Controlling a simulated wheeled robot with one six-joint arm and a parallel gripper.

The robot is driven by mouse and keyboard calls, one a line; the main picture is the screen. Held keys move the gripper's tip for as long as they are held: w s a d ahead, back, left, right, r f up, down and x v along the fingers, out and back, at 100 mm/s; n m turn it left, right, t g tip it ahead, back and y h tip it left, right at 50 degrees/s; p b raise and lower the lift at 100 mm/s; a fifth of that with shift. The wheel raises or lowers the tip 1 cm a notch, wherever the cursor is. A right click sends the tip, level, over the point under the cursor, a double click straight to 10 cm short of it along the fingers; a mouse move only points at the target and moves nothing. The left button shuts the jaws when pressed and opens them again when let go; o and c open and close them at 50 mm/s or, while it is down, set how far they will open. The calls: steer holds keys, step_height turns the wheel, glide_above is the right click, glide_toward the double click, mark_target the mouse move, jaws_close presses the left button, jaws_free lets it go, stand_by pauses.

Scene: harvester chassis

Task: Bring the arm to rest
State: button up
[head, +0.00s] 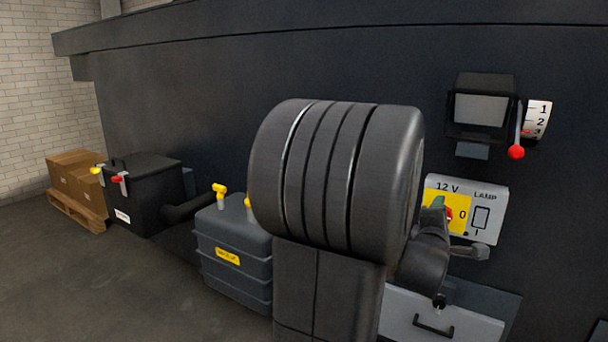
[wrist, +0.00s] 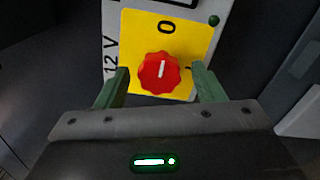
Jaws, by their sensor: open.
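My gripper (wrist: 158,84) is open in the wrist view, its two green fingers on either side of a red knob (wrist: 158,72). I cannot tell whether the fingers touch the knob. In the head view my gripper (head: 440,208) is at the panel (head: 482,225) with the 12 V and LAMP labels, mostly hidden behind my own arm. Only a bit of the red knob (head: 449,213) shows there.
A lever with a red ball (head: 516,152) and a 1-2-3 scale (head: 537,120) is above the panel. A drawer (head: 440,318) with a dark handle is below. A grey tank (head: 232,255), a black box (head: 140,190) and boxes on a pallet (head: 78,190) stand left. Open floor lies front left.

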steer(key=v, duration=1.3)
steer(key=w+d+m+p, duration=0.7)
steer(key=w+m+p, duration=0.4)
steer(key=m, duration=0.6)
steer(key=shift+p, duration=1.25)
